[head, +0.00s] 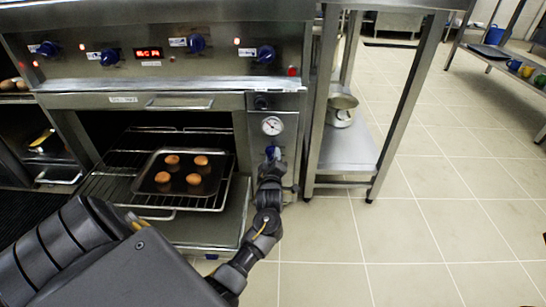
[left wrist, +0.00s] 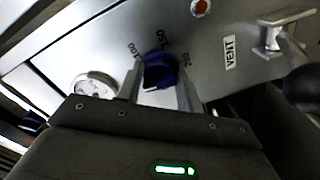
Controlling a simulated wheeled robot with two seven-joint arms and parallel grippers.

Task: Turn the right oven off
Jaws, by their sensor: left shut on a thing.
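The right oven (head: 177,100) is open at the front, with a tray of several brown buns (head: 187,176) on a pulled-out rack. Its blue temperature knob (head: 271,152) sits on the steel side panel below a round gauge (head: 272,126). My left gripper (head: 271,163) is at this knob. In the left wrist view the two fingers of my left gripper (left wrist: 159,82) are on either side of the blue knob (left wrist: 160,65), shut on it. Marks such as 150 and 200 show around the knob; its pointer is hard to read. My right gripper is not in view.
A row of blue knobs (head: 195,43) and a red display (head: 148,53) run along the panel above. A vent handle (left wrist: 285,20) is right of the knob in the left wrist view. A steel table (head: 347,148) stands beside the oven. The tiled floor (head: 440,190) at right is clear.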

